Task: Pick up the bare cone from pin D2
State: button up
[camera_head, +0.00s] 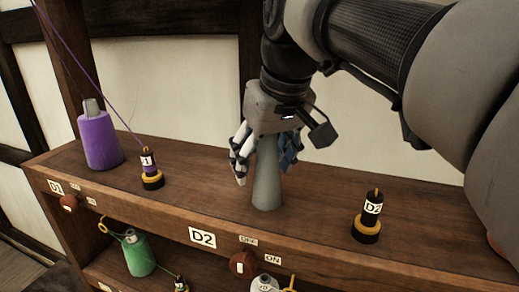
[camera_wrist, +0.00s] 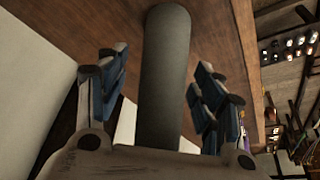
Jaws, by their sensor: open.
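The bare grey cone (camera_head: 267,180) stands upright on the upper wooden shelf, behind the D2 label (camera_head: 203,238). No thread shows on it. My gripper (camera_head: 266,160) is open, with its fingers on either side of the cone's upper part. In the wrist view the cone (camera_wrist: 165,75) rises between the two blue-padded fingers of my gripper (camera_wrist: 160,95), with a gap showing on each side. The cone's top is hidden by my gripper in the head view. The pin is hidden by the cone.
A purple wound cone (camera_head: 100,140) stands at the shelf's left, its thread running upward. Black-and-yellow posts stand left (camera_head: 151,170) and right (camera_head: 369,217) of the grey cone. A green cone (camera_head: 138,254) sits on the lower shelf. A red-brown knob (camera_head: 243,264) is on the front edge.

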jog(key=c, duration=1)
jog(key=shift+r, duration=0.1)
